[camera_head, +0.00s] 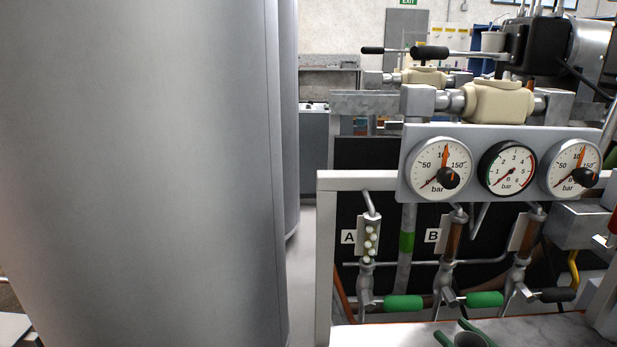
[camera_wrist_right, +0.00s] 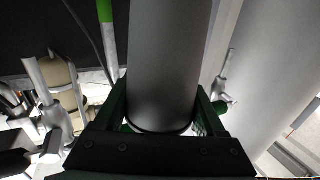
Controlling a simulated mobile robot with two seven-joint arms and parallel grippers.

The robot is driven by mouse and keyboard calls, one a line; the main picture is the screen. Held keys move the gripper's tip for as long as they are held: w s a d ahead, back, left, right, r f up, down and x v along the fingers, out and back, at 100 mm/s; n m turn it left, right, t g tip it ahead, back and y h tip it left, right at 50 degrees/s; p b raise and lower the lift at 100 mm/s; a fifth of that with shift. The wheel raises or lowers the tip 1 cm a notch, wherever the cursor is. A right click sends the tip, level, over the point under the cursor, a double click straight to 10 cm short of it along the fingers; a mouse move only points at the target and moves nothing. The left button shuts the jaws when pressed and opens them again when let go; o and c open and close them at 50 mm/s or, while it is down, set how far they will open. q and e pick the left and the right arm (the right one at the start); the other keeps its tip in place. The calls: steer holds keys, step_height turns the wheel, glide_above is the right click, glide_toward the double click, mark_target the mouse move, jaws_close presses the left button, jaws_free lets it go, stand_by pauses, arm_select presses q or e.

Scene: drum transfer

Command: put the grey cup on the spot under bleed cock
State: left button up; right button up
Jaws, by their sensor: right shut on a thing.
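My right gripper (camera_head: 466,338) shows at the bottom edge of the head view, only its green finger parts in frame. In the right wrist view, its dark green fingers stand either side of a grey cylinder, which I take to be the grey cup (camera_wrist_right: 164,65), and are shut on it. The cup is not clearly visible in the head view. Several cocks hang below the gauges: one by label A (camera_head: 366,283), one by label B (camera_head: 446,280), and one further right (camera_head: 519,270). Which is the bleed cock, I cannot tell. The spot is not recognizable. My left gripper is not in view.
A large grey cylinder (camera_head: 140,170) blocks the left half of the head view. A gauge panel (camera_head: 478,135) stands above the cocks, in a pale frame (camera_head: 324,260). Green handles (camera_head: 403,303) stick out to the right. A pale surface (camera_head: 550,335) lies beneath the cocks.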

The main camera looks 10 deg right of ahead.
steer(key=s+a+f+y, duration=0.2)
steer(key=a+f, duration=0.1)
steer(key=a, duration=1)
steer(key=a+r+h, duration=0.2)
steer(key=a+r, duration=0.4)
steer(key=a, duration=0.1)
arm_select(q)
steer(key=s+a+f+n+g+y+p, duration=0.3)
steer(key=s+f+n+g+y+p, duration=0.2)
steer(key=p, duration=1.9)
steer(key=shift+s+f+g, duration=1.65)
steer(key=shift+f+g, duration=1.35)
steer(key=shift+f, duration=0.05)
arm_select(e)
step_height(320, 180, up, 30)
steer(key=s+m+h, duration=0.1)
steer(key=m+h, duration=0.1)
steer(key=h, duration=0.1)
steer(key=shift+a, duration=0.45)
